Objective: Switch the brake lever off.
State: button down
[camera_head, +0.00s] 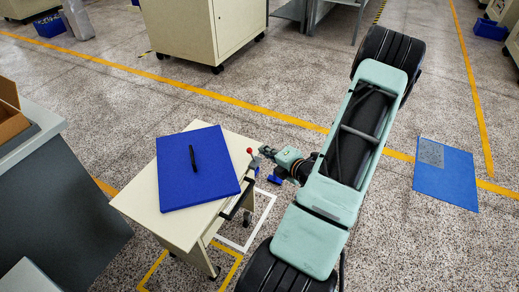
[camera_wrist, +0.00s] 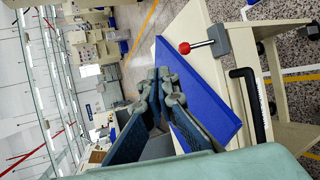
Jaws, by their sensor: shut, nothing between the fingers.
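The brake lever (camera_head: 249,151) has a red ball knob and stands at the right edge of a cream cart. In the wrist view the lever (camera_wrist: 185,48) shows its red ball on a short shaft, coming out of a grey block (camera_wrist: 218,40) on the cart's edge. My gripper (camera_head: 263,150) is just right of the knob in the head view. In the wrist view my gripper (camera_wrist: 165,76) has its fingers together with nothing between them, and the knob is above and to the right of the fingertips, apart from them in the picture. The depth gap is unclear.
A blue board (camera_head: 197,180) with a black pen-like item (camera_head: 193,158) lies on the cart top (camera_head: 157,210). A black handle (camera_wrist: 250,100) is on the cart's side. Cream cabinets (camera_head: 205,32) stand behind. A blue mat (camera_head: 455,185) lies on the floor at right.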

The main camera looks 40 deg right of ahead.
jog(key=s+r, duration=0.1)
jog(key=s, duration=0.1)
jog(key=s+r, duration=0.2)
jog(key=shift+a+r, duration=0.15)
jog(key=shift+a, duration=0.25)
